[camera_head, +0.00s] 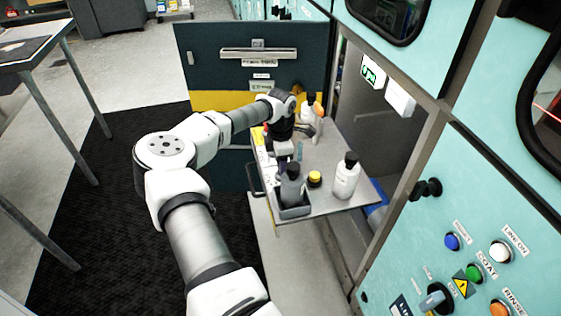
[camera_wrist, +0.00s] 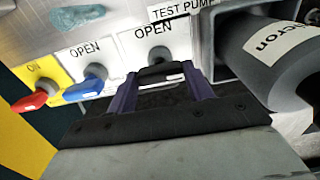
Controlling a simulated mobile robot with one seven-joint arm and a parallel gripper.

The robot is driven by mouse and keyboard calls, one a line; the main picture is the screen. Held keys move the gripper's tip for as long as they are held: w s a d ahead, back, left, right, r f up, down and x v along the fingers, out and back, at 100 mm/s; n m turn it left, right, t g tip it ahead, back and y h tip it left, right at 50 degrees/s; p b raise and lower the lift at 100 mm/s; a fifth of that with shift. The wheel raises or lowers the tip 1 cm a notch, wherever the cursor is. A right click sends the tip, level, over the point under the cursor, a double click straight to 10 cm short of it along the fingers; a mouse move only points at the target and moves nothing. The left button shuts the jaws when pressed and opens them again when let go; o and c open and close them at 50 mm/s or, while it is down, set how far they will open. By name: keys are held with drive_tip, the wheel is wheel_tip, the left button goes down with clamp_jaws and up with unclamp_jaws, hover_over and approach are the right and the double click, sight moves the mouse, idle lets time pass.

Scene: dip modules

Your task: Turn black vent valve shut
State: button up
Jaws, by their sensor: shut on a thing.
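In the wrist view the black vent valve handle (camera_wrist: 160,71) sits below an "OPEN" label on a white plate. My gripper (camera_wrist: 161,90) has its purple fingers on either side of this handle and is shut on it. The handle lies roughly across the picture, partly hidden by the fingers and the gripper body. In the head view my gripper (camera_head: 283,150) is at the left side of the pull-out shelf (camera_head: 335,208). The valve cannot be made out there.
A blue handle (camera_wrist: 85,88) and a red handle (camera_wrist: 30,102) stand left of the black one. A grey bottle (camera_wrist: 265,60) stands close on the right. On the shelf are a white bottle (camera_head: 346,180), a yellow-black jar (camera_head: 314,179) and a dark bottle (camera_head: 292,188).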

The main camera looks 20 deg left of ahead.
drive_tip(key=shift+r, duration=0.1)
drive_tip(key=o, duration=1)
wheel_tip(320, 180, up, 14)
drive_tip(key=shift+f+b, duration=0.15)
drive_tip(key=shift+b, duration=1.05)
